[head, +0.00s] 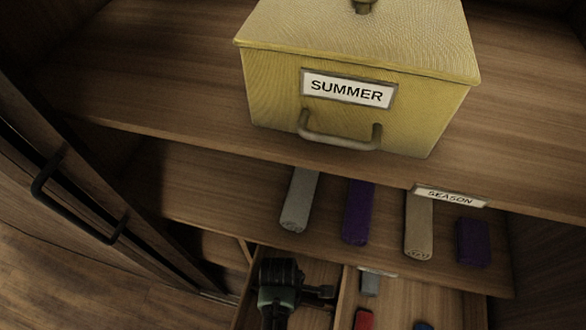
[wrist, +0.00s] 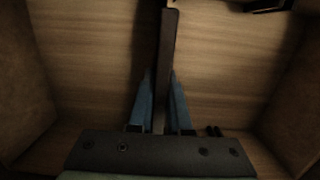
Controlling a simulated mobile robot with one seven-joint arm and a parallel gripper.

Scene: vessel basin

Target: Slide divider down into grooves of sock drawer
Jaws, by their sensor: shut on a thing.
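My gripper (wrist: 161,100) shows two blue fingers in the wrist view, shut on a thin dark upright panel, the divider (wrist: 169,45). The panel is seen edge-on and runs away from my fingers toward the top of the picture. Below it is a wooden surface between walls on the left and right, which looks like the drawer's inside. In the head view my dark gripper (head: 280,285) is at the open drawer (head: 341,300) at the bottom. The divider cannot be made out clearly there. The grooves and the divider's lower edge are hidden or too dark to tell.
A yellow box (head: 270,101) labelled SUMMER stands on the upper shelf (head: 175,115). The shelf below holds grey (head: 299,200), purple (head: 358,210) and tan (head: 418,225) rolls. A red item (head: 363,319) lies right of my gripper. A cabinet door (head: 75,190) is at left.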

